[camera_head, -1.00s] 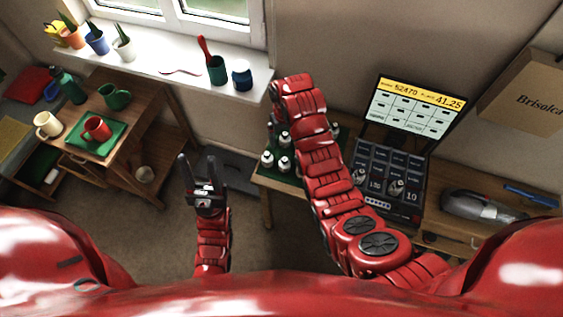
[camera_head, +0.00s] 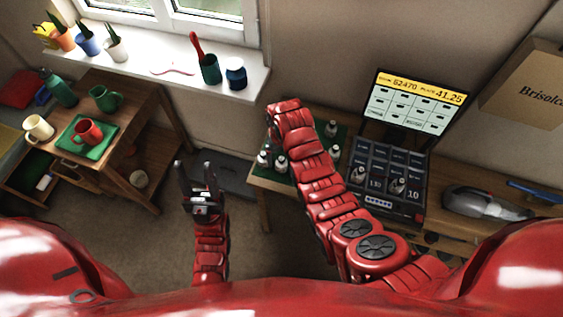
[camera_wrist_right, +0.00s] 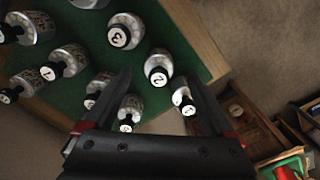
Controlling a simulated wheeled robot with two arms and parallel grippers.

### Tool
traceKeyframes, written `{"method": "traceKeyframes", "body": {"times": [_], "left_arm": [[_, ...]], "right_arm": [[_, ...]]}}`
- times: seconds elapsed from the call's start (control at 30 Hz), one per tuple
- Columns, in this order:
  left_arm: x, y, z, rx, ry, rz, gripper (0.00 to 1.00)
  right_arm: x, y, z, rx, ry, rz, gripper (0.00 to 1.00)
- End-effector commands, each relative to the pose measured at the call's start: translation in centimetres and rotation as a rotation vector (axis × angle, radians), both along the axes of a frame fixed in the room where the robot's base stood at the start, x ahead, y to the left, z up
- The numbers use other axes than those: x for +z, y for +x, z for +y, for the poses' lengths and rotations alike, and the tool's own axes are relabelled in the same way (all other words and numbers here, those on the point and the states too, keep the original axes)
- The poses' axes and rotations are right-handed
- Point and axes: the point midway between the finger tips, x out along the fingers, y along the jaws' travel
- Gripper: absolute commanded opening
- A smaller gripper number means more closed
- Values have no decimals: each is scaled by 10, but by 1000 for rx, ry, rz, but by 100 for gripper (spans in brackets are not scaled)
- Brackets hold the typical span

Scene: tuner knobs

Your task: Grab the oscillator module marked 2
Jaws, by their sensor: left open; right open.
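The oscillator module marked 2 (camera_wrist_right: 158,72) stands on the green mat (camera_wrist_right: 185,50) in the right wrist view, a pale bottle-shaped piece with a black top and a white number disc. My right gripper (camera_wrist_right: 158,82) is open, and the module appears between its fingertips; I cannot tell how far off it is. The module marked 3 (camera_wrist_right: 122,34) stands beside it. In the head view my right arm hides the right gripper and part of the mat. Several modules (camera_head: 280,162) show around the arm. My left gripper (camera_head: 195,172) is open and empty above the floor.
More modules (camera_wrist_right: 68,60) crowd the mat on the left. Right of the mat in the head view is a dark rack (camera_head: 388,170) holding some modules, with a price screen (camera_head: 415,103) behind. A side table (camera_head: 150,185) with mugs stands at left.

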Motion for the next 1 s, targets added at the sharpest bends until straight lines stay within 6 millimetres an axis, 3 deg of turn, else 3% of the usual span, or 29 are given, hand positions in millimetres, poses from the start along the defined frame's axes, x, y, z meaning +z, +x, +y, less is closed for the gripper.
{"method": "traceKeyframes", "body": {"times": [0.53,0.7,1.0], "left_arm": [[19,0,0,0,0,0,50],[9,0,0,0,0,0,50],[7,0,0,0,0,0,50]], "right_arm": [[-30,3,0,1,-1,2,89],[-48,3,0,2,-2,4,89],[-54,5,1,4,-2,1,89]]}}
